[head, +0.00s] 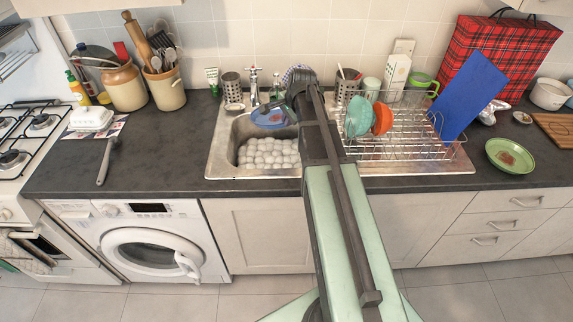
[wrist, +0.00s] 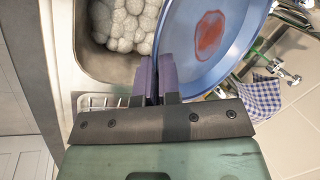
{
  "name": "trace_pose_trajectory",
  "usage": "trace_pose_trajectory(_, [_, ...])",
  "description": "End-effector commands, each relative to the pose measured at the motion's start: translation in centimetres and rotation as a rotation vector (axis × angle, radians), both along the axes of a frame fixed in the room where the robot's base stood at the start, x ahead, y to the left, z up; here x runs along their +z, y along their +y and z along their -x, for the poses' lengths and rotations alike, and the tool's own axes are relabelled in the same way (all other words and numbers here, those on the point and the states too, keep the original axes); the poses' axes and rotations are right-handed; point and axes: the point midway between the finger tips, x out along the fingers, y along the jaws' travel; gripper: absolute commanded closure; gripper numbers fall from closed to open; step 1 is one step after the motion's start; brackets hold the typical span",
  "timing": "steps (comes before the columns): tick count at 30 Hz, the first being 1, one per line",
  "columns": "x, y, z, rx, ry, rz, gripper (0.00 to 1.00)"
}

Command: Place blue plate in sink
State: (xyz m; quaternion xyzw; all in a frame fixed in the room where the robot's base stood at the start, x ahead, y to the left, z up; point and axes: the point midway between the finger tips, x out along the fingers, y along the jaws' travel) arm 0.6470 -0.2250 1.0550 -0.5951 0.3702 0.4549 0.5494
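The blue plate (head: 268,118) has a red patch in its middle. It is over the back of the sink basin in the head view, and large and close in the wrist view (wrist: 235,55). My gripper's purple fingers (wrist: 156,78) are closed together at the plate's rim, with the rim appearing to run between them. The sink (head: 222,150) is a steel basin with grey-white foam balls (head: 268,154) in it. The foam also shows in the wrist view (wrist: 125,25), left of the plate. In the head view my arm hides the basin's right side and the fingers.
The tap (head: 253,86) stands behind the basin. A dish rack (head: 415,140) with a teal bowl (head: 357,117) and orange bowl (head: 382,118) is right of my arm. A blue board (head: 468,95) leans there. The counter (head: 165,150) left of the sink is mostly clear.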

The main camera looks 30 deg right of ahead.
Motion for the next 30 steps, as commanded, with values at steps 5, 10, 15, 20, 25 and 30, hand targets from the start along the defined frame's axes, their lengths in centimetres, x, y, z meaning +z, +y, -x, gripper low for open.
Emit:
trace_pose_trajectory(5, [-6.7, 0.0, 0.0, -0.001, -0.001, 0.000, 1.00])
trace_pose_trajectory(10, [-12.6, 0.0, 0.0, -0.001, -0.001, 0.000, 1.00])
trace_pose_trajectory(15, [-15.4, 0.0, 0.0, -0.001, -0.001, 0.000, 1.00])
trace_pose_trajectory(20, [-15.3, 0.0, 0.0, -0.001, -0.001, 0.000, 1.00])
trace_pose_trajectory(25, [-19.0, 0.0, 0.0, -0.001, -0.001, 0.000, 1.00])
trace_pose_trajectory(30, [-19.2, 0.0, 0.0, -0.001, -0.001, 0.000, 1.00])
